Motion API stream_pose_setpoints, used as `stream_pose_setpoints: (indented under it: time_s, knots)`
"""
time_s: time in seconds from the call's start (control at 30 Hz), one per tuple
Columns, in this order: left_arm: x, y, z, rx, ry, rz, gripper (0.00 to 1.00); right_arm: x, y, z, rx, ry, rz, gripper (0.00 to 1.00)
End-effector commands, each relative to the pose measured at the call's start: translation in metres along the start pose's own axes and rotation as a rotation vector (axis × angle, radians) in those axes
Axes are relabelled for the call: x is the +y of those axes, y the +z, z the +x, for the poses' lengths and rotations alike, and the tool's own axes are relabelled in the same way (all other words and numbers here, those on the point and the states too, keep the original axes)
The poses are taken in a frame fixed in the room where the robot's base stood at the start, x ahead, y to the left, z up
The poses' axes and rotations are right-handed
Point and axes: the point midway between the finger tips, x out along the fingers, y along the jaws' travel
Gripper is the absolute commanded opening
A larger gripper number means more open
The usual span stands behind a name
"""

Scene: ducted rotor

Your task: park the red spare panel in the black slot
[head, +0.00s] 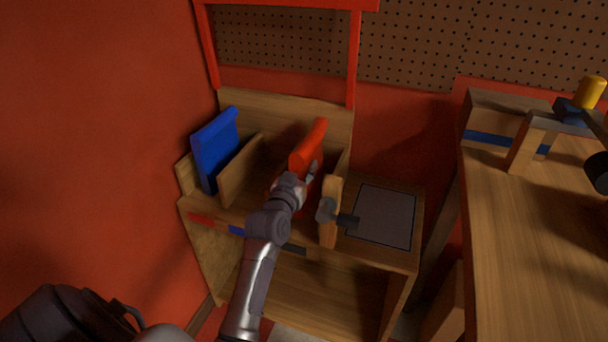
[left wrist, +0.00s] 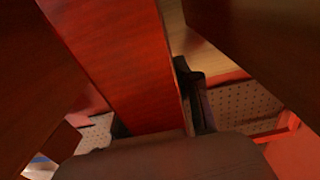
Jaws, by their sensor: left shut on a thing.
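The red panel (head: 308,145) stands roughly upright over the right part of the wooden rack (head: 292,102). My left gripper (head: 302,180) is shut on the red panel, which also fills the middle of the left wrist view (left wrist: 125,65). A black label (head: 293,250) is on the rack's front edge, below the bay where the panel is. The panel's lower edge is hidden by my arm and the rack's right wall, so I cannot tell whether it touches the slot floor. My right gripper is not in view.
A blue panel (head: 215,150) leans in the left bay, beside a wooden divider (head: 240,170). The right wall (head: 331,225) carries a grey knob (head: 325,210) with a dark handle. A grey pad (head: 383,216) lies bare to the right. A workbench (head: 535,230) stands further right.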

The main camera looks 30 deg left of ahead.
Motion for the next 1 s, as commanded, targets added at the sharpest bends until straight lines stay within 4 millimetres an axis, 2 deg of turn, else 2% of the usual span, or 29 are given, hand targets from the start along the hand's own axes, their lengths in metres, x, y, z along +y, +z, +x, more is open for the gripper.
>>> stream_pose_setpoints:
  time_s: [0.1, 0.47, 0.5, 0.6, 1.0]
  knots:
    - [-0.0002, 0.0086, 0.0002, 0.005, 0.0, 0.001, 0.0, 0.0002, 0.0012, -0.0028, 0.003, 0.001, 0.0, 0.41]
    - [-0.0002, 0.0113, 0.0002, 0.005, -0.001, 0.001, 0.0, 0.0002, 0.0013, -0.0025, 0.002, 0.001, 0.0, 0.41]
    - [-0.0001, 0.0117, 0.0001, 0.002, 0.0, 0.001, 0.4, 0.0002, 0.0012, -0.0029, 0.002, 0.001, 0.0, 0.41]
    - [-0.0001, 0.0117, 0.0001, 0.002, 0.0, 0.0, 0.56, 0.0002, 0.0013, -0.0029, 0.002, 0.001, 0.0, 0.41]
    - [-0.0002, 0.0089, -0.0034, 0.001, 0.0, 0.001, 0.58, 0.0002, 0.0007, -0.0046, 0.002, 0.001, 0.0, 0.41]
